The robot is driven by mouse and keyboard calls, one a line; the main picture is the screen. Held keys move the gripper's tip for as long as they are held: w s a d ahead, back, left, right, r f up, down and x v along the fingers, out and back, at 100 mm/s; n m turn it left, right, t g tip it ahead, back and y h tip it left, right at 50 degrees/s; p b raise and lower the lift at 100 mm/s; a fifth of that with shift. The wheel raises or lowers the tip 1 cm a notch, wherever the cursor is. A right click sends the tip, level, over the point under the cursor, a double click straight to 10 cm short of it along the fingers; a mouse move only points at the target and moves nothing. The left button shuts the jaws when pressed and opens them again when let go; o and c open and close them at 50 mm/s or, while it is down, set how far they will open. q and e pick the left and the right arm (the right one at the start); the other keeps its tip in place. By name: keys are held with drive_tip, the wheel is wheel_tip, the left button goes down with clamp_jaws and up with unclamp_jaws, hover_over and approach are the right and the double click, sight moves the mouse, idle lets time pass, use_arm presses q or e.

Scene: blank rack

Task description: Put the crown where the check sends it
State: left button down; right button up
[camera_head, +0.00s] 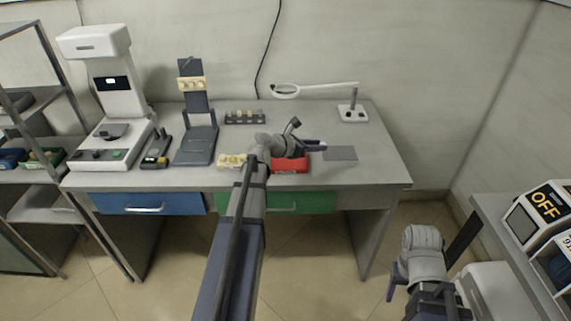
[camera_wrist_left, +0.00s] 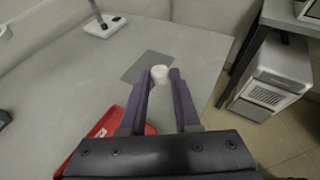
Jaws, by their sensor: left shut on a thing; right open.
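My left gripper (camera_head: 318,146) reaches over the desk and is shut on the small white crown (camera_wrist_left: 159,74), which sits between its fingertips in the left wrist view. The crown is too small to make out in the head view. A red tray (camera_head: 290,166) lies below the left wrist, partly hidden by the arm; it also shows in the left wrist view (camera_wrist_left: 84,150). A flat grey mat (camera_head: 341,153) lies just right of the gripper, beyond the fingertips in the wrist view (camera_wrist_left: 147,66). My right gripper (camera_head: 392,284) is open, low at the right, away from the desk.
Cream dental models (camera_head: 232,160) lie left of the tray. A ring lamp (camera_head: 352,112) is at the back right. A box marked OFF (camera_head: 541,212) stands on the right-hand table.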

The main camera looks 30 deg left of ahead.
sight(280, 167)
use_arm(q)
drive_tip(key=s+a+n+y, duration=0.2)
drive_tip(key=s+a+y, duration=0.1)
drive_tip(key=a, duration=0.9)
drive_tip(key=shift+t, duration=0.4)
wheel_tip(280, 167, down, 10)
drive_tip(key=b, duration=1)
drive_tip(key=shift+s+f, duration=0.1)
drive_tip(key=c, duration=0.6)
unclamp_jaws()
